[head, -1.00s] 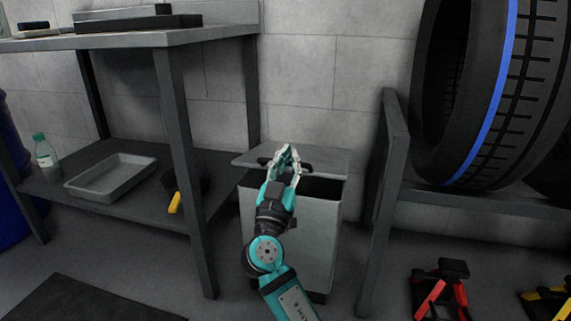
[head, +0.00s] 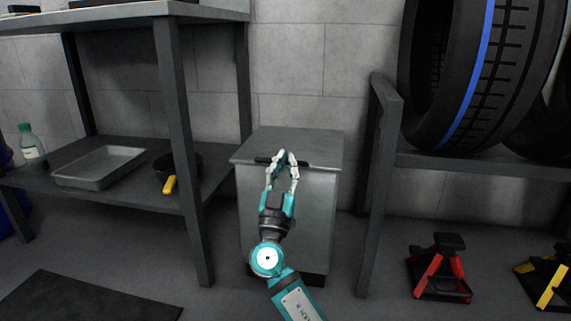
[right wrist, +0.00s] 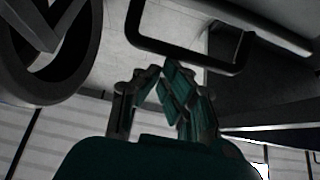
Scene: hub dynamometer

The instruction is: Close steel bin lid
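The steel bin (head: 290,220) stands on the floor between the shelf unit and a dark post. Its grey lid (head: 300,143) lies flat or nearly flat over the top, with no dark opening visible along the front. A black handle (head: 318,166) runs along the lid's front edge; in the right wrist view it is a black loop (right wrist: 190,52) just beyond the fingertips. My right gripper (head: 286,159) is at the handle's middle, its fingers drawn together with no clear grip on the bar. Whether they touch it is hard to tell. My left gripper is out of view.
A shelf unit (head: 178,130) at left holds a grey tray (head: 100,167), a bottle (head: 30,146) and a yellow-handled item (head: 170,184). A rack with a large tire (head: 475,75) stands at right. A red jack stand (head: 440,268) and a yellow one (head: 550,278) are on the floor.

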